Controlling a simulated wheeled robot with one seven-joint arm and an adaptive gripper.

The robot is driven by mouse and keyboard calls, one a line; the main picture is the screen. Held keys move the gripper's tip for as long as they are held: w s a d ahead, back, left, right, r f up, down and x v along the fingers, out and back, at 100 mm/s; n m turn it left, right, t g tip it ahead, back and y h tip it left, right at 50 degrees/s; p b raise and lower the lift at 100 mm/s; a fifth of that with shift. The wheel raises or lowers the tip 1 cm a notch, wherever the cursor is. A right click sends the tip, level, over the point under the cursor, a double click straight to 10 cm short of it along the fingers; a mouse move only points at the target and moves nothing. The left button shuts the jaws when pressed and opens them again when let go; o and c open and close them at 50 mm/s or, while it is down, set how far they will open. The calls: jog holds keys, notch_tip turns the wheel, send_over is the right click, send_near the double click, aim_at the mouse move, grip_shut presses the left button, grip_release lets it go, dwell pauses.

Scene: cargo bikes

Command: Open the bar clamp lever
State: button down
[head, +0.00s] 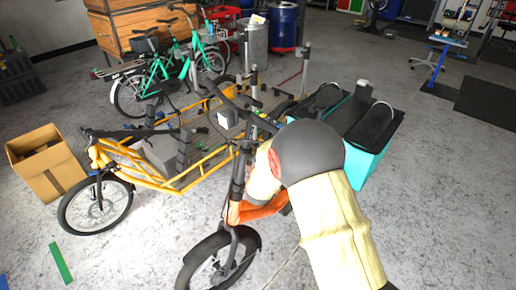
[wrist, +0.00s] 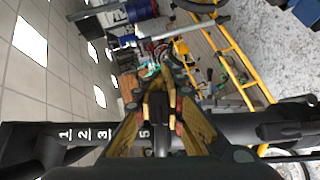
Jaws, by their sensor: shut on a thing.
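In the wrist view my gripper (wrist: 159,98) is shut on a small dark piece, which looks like the bar clamp lever (wrist: 161,138). The lever is largely hidden between the fingers, so its angle is hard to tell. A thick black tube (wrist: 88,133) with white numbers on it runs across the view behind the fingers. In the head view my cream-covered arm reaches to the front bike's handlebar post (head: 238,178). The fingers and the lever are hidden behind my arm there.
The yellow-framed cargo bike (head: 190,181) stands behind the post. A teal cargo box (head: 371,165) is to the right, and an open cardboard box (head: 47,163) is at the left. Green bikes (head: 160,77) stand at the back.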

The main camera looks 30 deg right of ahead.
jog(key=s+r+m+g+h+p, duration=0.1)
jog(key=s+m+g+h+p, duration=0.5)
jog(key=p, duration=1.2)
jog(key=shift+s+a+m+g+h, duration=0.25)
jog(key=shift+a+m+g+h, duration=0.3)
jog(key=shift+g, duration=1.75)
jog(key=shift+d, duration=0.1)
jog(key=c, duration=1.9)
grip_release()
jog(key=shift+o, duration=0.5)
jog(key=v, duration=1.2)
jog(key=shift+r, duration=0.2)
